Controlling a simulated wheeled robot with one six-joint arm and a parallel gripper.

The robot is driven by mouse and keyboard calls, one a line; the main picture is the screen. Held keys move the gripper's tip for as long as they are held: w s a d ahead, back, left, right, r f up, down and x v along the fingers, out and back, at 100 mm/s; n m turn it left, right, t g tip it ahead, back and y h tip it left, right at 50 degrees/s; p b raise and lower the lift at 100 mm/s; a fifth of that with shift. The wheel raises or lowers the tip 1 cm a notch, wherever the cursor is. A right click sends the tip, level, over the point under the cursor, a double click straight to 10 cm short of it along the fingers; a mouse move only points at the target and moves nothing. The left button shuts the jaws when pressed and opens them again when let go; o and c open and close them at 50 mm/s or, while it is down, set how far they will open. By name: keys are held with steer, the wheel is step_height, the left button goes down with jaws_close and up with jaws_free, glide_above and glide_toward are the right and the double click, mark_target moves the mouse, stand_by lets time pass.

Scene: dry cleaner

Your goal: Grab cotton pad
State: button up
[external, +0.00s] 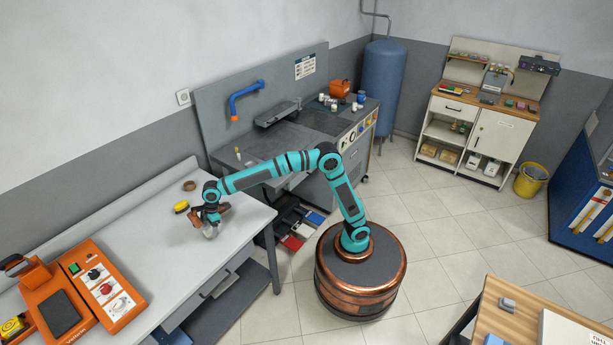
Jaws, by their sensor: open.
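My gripper (211,229) is over the grey-white table (150,225), near its right end, pointing down. Its jaws are open. A pale, whitish thing shows at the fingertips, partly hidden by the gripper; it may be the cotton pad, but I cannot tell for sure. I cannot tell whether the jaws touch it.
A yellow object (181,207) and a brown ring (189,185) lie on the table just behind my gripper. An orange machine with a control panel (105,288) stands at the table's left. A grey workstation with a blue pipe (246,94) is behind. The table's middle is clear.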

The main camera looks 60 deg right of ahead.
steer(key=shift+f, duration=0.35)
steer(key=c, duration=1)
steer(key=shift+c, duration=0.2)
